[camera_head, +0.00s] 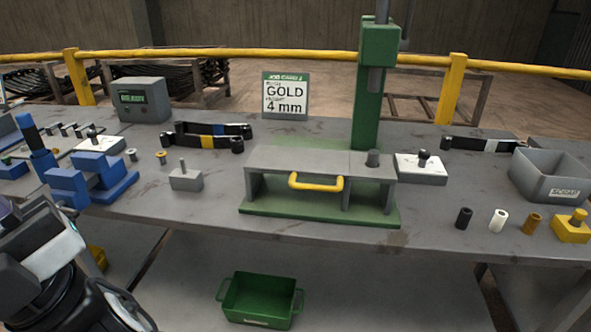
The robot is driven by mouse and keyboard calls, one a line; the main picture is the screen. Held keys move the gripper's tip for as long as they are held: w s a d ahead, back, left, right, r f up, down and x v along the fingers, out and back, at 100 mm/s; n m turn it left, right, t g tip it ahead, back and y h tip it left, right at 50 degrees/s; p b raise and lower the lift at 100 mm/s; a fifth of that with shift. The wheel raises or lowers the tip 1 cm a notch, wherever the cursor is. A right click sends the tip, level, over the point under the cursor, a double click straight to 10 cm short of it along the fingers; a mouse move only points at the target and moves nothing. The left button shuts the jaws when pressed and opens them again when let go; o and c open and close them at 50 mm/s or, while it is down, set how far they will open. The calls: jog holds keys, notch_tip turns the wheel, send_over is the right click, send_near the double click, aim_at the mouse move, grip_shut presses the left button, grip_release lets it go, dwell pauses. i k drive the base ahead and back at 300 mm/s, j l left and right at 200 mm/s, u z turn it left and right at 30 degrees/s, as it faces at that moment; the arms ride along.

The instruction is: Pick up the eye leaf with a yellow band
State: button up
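The eye leaf with a yellow band (207,141) is a dark strip with rounded eyes at its ends. It lies on the grey workbench, left of the green-based press fixture. A similar leaf with a blue band (213,128) lies just behind it, close by. A third leaf with a white band (490,145) lies at the right back. My gripper (55,255) and part of my arm show at the lower left, in front of the bench and well apart from the yellow-banded leaf. Its fingers cannot be made out clearly.
A blue vise (90,180) stands at the left. A grey block with a pin (186,179) sits in front of the yellow-banded leaf. The press fixture (320,160) with a yellow handle fills the middle. A grey bin (551,178) stands right. A green bin (259,299) is below.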

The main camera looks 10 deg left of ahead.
aim_at(235, 143)
jog(key=i+j, duration=0.4)
jog(key=i, duration=0.2)
jog(key=i+j+z, duration=0.1)
jog(key=i+j, duration=0.3)
jog(key=i, duration=0.25)
